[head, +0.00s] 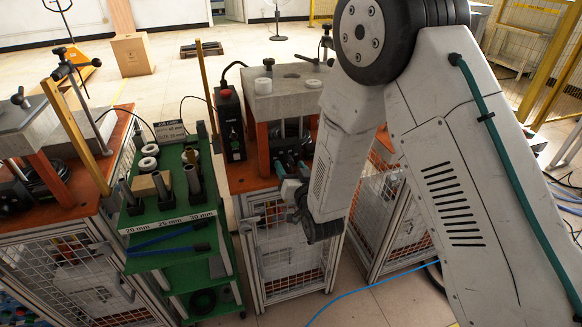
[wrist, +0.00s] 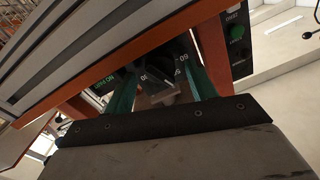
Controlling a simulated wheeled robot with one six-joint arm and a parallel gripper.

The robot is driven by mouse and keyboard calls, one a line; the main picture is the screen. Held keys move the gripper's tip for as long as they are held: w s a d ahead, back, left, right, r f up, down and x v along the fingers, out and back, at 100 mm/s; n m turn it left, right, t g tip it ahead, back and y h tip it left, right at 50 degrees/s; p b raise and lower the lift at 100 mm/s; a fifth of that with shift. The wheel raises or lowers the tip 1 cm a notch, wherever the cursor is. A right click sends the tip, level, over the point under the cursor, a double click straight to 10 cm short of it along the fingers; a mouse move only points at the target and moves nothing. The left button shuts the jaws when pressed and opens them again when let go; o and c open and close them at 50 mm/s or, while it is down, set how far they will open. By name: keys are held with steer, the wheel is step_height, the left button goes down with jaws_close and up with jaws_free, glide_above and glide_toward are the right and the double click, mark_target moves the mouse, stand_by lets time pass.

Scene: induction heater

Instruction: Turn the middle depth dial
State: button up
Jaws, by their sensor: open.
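In the wrist view a dark depth dial (wrist: 162,88) with white scale marks, "50" among them, sits between my gripper's two green fingers. My gripper (wrist: 160,88) is open, with one finger on each side of the dial. I cannot tell whether either finger touches it. In the head view my gripper (head: 290,178) is at the front of the middle heater station (head: 285,100), under its grey block. The dial is hard to make out there behind the gripper and arm.
A black control box (head: 230,125) stands left of the middle station; its green button (wrist: 238,32) shows in the wrist view. A green cart (head: 165,262) with metal tubes and rings is at the left. Orange posts (wrist: 212,50) flank the dial area closely.

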steer(key=shift+w+a, duration=0.15)
steer(key=shift+w, duration=0.3)
steer(key=c, duration=1)
steer(key=n, duration=0.4)
steer(key=shift+n, duration=0.3)
steer(key=shift+s+a+n, duration=0.1)
steer(key=shift+a+n, duration=0.05)
steer(key=shift+n, duration=1.85)
